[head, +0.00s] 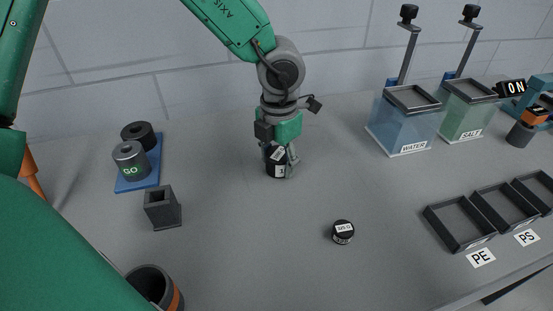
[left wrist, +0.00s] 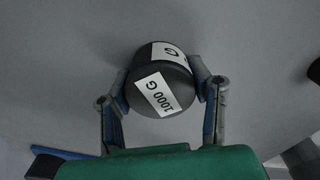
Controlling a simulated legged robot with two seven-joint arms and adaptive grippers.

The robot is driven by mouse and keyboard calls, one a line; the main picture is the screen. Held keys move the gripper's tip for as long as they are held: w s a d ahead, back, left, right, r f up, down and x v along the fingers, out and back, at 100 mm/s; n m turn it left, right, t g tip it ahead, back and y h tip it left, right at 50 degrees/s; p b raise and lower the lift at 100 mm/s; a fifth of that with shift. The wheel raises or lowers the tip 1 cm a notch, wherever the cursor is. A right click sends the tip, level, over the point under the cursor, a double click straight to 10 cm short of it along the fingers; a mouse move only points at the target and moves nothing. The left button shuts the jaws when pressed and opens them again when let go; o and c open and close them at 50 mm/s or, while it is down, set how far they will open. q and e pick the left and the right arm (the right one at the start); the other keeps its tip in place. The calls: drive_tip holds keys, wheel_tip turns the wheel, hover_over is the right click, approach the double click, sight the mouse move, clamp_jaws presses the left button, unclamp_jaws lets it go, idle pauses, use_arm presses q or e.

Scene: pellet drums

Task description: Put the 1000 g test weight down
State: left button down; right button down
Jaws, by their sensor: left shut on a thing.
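The 1000 g test weight (head: 277,164) is a black cylinder with white labels, in the middle of the head view. My left gripper (head: 280,158) points down at it and is shut on it. In the left wrist view the weight (left wrist: 160,85), marked "1000 G", is between the two fingers of the gripper (left wrist: 162,95). Its base is close to the grey table (head: 240,220); I cannot tell whether it touches. My right gripper is not in view.
A smaller black weight (head: 343,232) stands nearer on the table. A dark square holder (head: 162,208) and a blue base (head: 138,178) with two cylinders are to the left. Water (head: 402,122) and salt (head: 467,110) tanks and trays (head: 458,224) are to the right. Table around the weight is clear.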

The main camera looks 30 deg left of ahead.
sight(279, 154)
use_arm(q)
drive_tip(key=shift+d+f, duration=0.1)
drive_tip(key=shift+d, duration=0.2)
drive_tip(key=c, duration=0.8)
unclamp_jaws()
drive_tip(key=shift+a, duration=0.25)
drive_tip(key=shift+o, duration=0.2)
drive_tip(key=shift+a+f, duration=0.2)
drive_tip(key=shift+a, duration=0.8)
drive_tip(key=shift+d+r, duration=0.15)
drive_tip(key=shift+r, duration=0.1)
drive_tip(key=r, duration=0.2)
drive_tip(key=d+r+p, duration=0.1)
drive_tip(key=r, duration=0.4)
drive_tip(key=shift+d, duration=0.35)
drive_tip(key=r, duration=0.2)
drive_tip(key=a+r+p, duration=0.1)
drive_tip(key=r, duration=0.1)
drive_tip(key=shift+a, duration=0.1)
drive_tip(key=shift+a+r, duration=0.3)
drive_tip(key=shift+r, duration=0.1)
drive_tip(key=shift+d+r, duration=0.1)
drive_tip(key=shift+d, duration=0.2)
drive_tip(key=shift+d+r, duration=0.1)
drive_tip(key=shift+d, duration=0.35)
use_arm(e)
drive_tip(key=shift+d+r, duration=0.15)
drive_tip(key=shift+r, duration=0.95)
